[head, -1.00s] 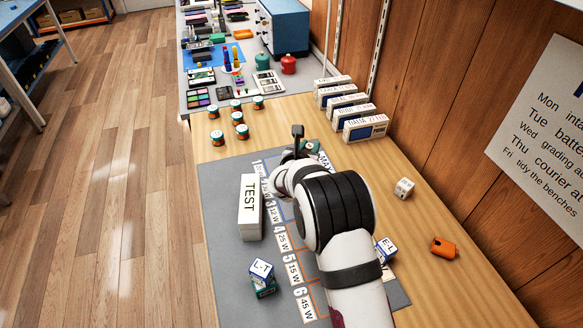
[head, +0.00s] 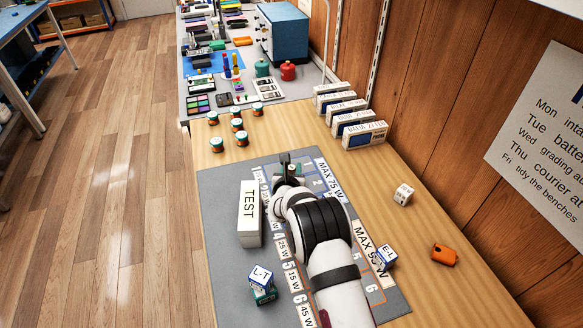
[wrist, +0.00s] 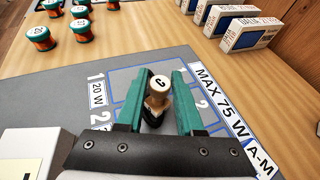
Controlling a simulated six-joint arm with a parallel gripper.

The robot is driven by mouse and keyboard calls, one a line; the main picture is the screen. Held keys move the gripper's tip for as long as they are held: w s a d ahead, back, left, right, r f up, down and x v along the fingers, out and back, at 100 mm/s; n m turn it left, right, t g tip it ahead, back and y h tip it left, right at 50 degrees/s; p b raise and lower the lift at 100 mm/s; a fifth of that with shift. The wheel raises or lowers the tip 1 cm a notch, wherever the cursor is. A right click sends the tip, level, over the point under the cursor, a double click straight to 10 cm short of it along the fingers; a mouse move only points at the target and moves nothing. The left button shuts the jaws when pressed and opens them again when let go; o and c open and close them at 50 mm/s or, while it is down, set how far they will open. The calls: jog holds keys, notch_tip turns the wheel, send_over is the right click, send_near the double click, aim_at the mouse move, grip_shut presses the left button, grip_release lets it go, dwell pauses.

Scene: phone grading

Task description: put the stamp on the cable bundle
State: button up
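The stamp (wrist: 158,90) shows in the wrist view as a pale wooden knob with a white top marked C. It stands between the two green fingers of my gripper (wrist: 160,98), with small gaps on both sides, so the gripper is open around it. A dark mass (wrist: 152,116) lies at the stamp's foot; I cannot tell whether it is the stamp's base or the cable bundle. No other cable bundle can be made out clearly. In the head view my gripper (head: 288,168) is low over the upper part of the grey mat, and hides most of what is there.
The grey mat (head: 222,205) has numbered outlined bays. A white TEST block (head: 249,213) and an L-T cube (head: 261,275) lie left of my arm; an E-L cube (head: 385,257) lies right. Several green-orange pots (head: 257,109) and upright boxes (head: 364,136) stand beyond the mat.

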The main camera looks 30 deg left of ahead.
jog(key=shift+o, duration=1.3)
